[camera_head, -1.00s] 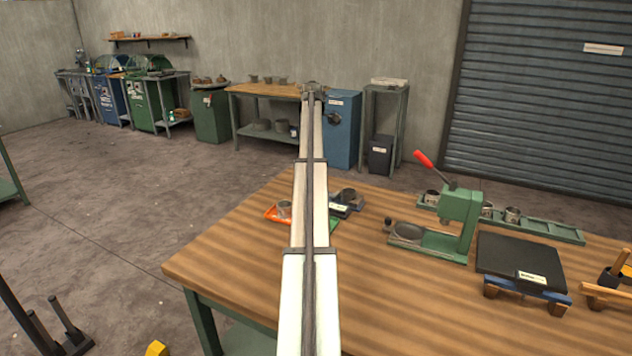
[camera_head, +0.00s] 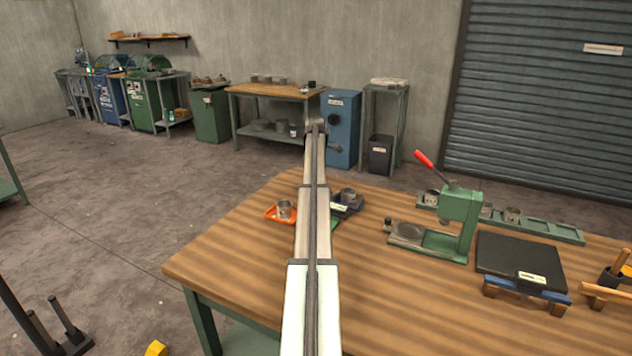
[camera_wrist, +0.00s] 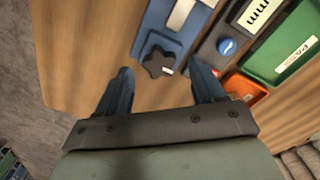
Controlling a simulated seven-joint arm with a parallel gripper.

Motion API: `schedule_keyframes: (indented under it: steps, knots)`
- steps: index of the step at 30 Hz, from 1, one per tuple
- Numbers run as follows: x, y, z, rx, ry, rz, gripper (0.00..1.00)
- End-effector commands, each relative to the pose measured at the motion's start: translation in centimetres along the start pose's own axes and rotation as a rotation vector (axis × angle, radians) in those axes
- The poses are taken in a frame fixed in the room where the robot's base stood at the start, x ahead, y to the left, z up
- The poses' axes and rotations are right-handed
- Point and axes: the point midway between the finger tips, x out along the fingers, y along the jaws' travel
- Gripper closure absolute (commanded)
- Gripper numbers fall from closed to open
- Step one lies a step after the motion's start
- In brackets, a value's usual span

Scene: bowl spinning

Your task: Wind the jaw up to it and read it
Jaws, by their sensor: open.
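In the wrist view my gripper (camera_wrist: 165,84) is open and empty, its two blue-grey fingers apart over the wooden table. A dark star-shaped knob (camera_wrist: 158,62) lies just beyond the fingertips, between their lines and apart from them. It belongs to a blue fixture (camera_wrist: 160,42) with a pale metal bar (camera_wrist: 181,13). Beside it is a dark unit with a white display panel (camera_wrist: 258,12) marked "mm" and a blue button (camera_wrist: 227,46); any reading is cut off. In the head view a grey metal cup (camera_head: 348,194) stands at the dark gauge (camera_head: 347,210). My arm hides the gripper there.
An orange tray (camera_head: 274,214) holding another cup (camera_head: 284,208) is left of my arm. A green labelled tray (camera_wrist: 290,60) is beside the gauge. A green press (camera_head: 458,222) with a red handle and a black plate (camera_head: 520,258) stand right. The table's left front is clear.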

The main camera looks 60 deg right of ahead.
Motion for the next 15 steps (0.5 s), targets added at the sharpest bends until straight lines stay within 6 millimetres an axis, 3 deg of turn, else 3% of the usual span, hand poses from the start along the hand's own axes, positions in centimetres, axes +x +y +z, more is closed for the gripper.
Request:
schedule_keyframes:
  steps: [6, 15]
  knots:
    - [1.25, -0.02, -0.01, 0.000, 0.000, 0.000, 0.32]
    - [1.40, 0.00, 0.00, 0.000, 0.000, 0.001, 0.32]
